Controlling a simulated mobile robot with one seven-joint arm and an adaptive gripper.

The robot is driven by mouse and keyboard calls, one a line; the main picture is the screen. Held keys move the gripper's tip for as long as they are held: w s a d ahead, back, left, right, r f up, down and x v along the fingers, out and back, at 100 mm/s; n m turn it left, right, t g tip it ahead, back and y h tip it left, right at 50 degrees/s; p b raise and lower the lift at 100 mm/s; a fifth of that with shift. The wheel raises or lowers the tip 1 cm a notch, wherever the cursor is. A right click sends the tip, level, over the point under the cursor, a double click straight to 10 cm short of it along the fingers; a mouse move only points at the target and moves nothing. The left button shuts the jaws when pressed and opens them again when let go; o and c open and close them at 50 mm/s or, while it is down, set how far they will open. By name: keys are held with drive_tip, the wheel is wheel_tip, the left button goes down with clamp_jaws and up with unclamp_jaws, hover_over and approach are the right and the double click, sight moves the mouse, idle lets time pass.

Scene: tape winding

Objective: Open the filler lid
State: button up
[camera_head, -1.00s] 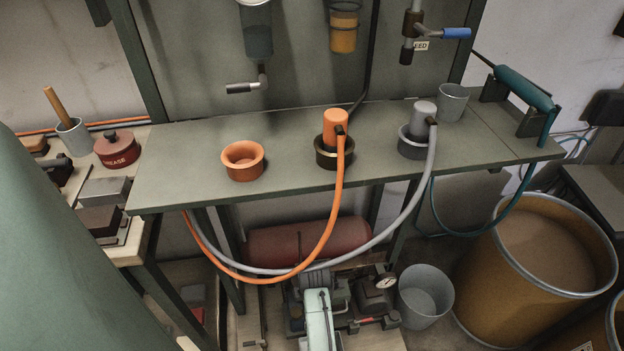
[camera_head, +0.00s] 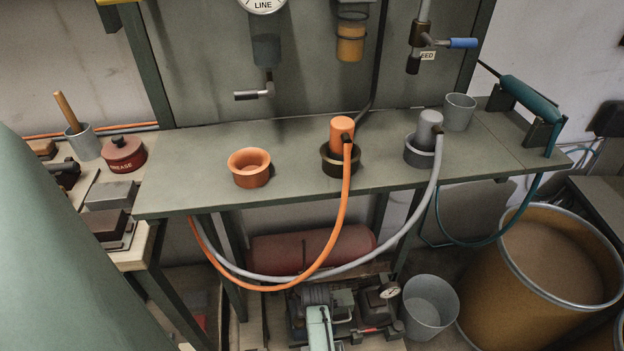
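I cannot make out which part is the filler lid. A dark red grease pot (camera_head: 124,155) with a knobbed lid stands on the left side bench, and its lid is on. On the green bench (camera_head: 215,192) an orange flared cup (camera_head: 250,168) stands open. An orange capped fitting (camera_head: 341,133) and a grey capped fitting (camera_head: 428,130) sit in dark round holders, each with a hose. A dark bowl (camera_head: 266,52) and an amber bowl (camera_head: 350,42) hang on the back panel.
A compressor (camera_head: 335,308) and a red tank (camera_head: 310,250) lie under the bench. Orange and grey hoses loop below its front edge. A grey bucket (camera_head: 430,307) and a large brown drum (camera_head: 560,262) stand at the right. The bench's left front is clear.

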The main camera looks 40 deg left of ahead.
drive_tip(key=shift+c, duration=0.4)
clamp_jaws()
idle(0.4)
